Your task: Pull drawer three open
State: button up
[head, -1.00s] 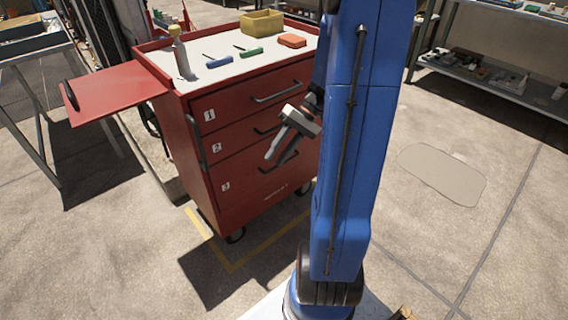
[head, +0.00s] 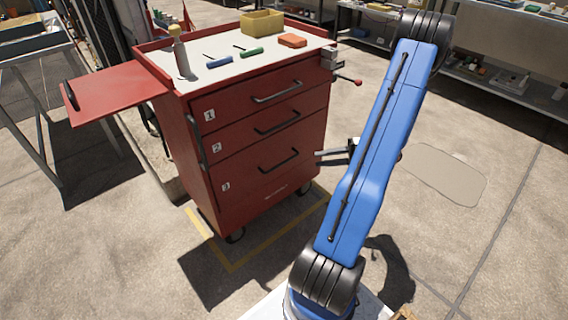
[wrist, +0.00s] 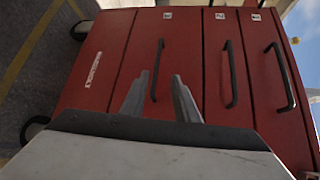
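The red tool cart has three drawers with number labels, all shut. Drawer three (head: 245,183) is the lowest and deepest. Its dark bar handle (head: 279,161) is in plain view; it also shows upright in the wrist view (wrist: 157,68). My gripper (head: 322,156) is to the right of that handle in the head view, apart from it. In the wrist view my two grey fingers (wrist: 158,98) are spread and empty, with the handle of drawer three lined up in the gap beyond them.
Drawer two's handle (head: 278,122) and drawer one's handle (head: 276,91) are above. A red side shelf (head: 115,92) sticks out left. A bottle (head: 180,56), a yellow bin (head: 262,22) and small tools stand on top. The floor right of the cart is clear.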

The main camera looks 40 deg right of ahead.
jog(key=d+f+t, duration=0.1)
send_near(284, 162)
jog(key=shift+m, duration=0.3)
jog(key=x, duration=1)
jog(key=shift+w+d+f, duration=0.1)
jog(key=shift+w+f, duration=0.05)
jog(key=shift+f, duration=0.1)
jog(key=shift+c, duration=0.7)
grip_shut()
